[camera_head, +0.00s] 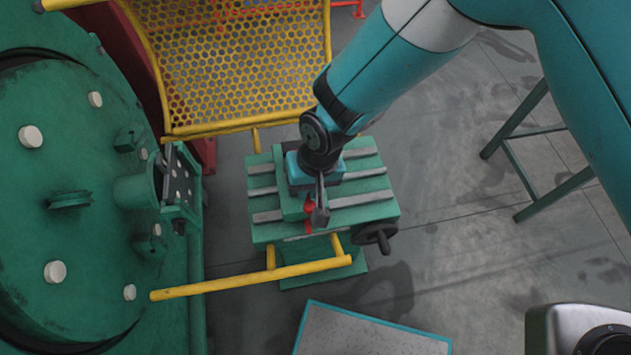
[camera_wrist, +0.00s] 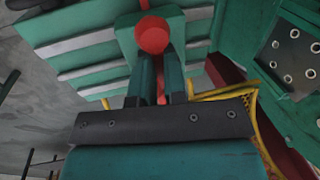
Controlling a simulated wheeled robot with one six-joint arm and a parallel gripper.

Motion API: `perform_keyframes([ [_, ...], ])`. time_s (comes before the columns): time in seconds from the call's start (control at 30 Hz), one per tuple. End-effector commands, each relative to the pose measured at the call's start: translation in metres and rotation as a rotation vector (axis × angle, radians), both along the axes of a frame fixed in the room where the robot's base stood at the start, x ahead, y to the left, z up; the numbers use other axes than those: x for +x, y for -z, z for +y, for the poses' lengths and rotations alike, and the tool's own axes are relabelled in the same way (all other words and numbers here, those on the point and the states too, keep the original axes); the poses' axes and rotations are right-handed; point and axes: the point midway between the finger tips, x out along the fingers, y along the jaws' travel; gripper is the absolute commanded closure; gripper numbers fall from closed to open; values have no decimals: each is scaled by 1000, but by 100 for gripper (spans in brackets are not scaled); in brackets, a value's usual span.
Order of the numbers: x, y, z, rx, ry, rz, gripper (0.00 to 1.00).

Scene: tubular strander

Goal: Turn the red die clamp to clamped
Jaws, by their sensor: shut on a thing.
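The red die clamp (camera_head: 309,208) shows as a small red part at the front of the green slotted table, mostly hidden by my gripper (camera_head: 319,212). In the wrist view, the clamp's round red knob (camera_wrist: 153,36) sits just beyond the fingertips, and a red strip of it shows between the two fingers. My gripper (camera_wrist: 160,62) is shut on the clamp there. I cannot tell from these views whether the clamp stands at clamped.
The green table (camera_head: 372,195) has grey strips and a black handwheel (camera_head: 375,237) at its right front. A yellow rail (camera_head: 250,278) crosses in front, and a yellow mesh guard (camera_head: 240,60) stands behind. The large green disc (camera_head: 75,160) fills the left.

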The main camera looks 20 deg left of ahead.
Motion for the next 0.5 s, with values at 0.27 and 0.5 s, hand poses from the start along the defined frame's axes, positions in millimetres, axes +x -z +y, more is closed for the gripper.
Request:
perform_keyframes([
  [0.27,-2,2,-7,-9,73,14,100],
  [0.5,-2,2,-8,-9,84,15,100],
])
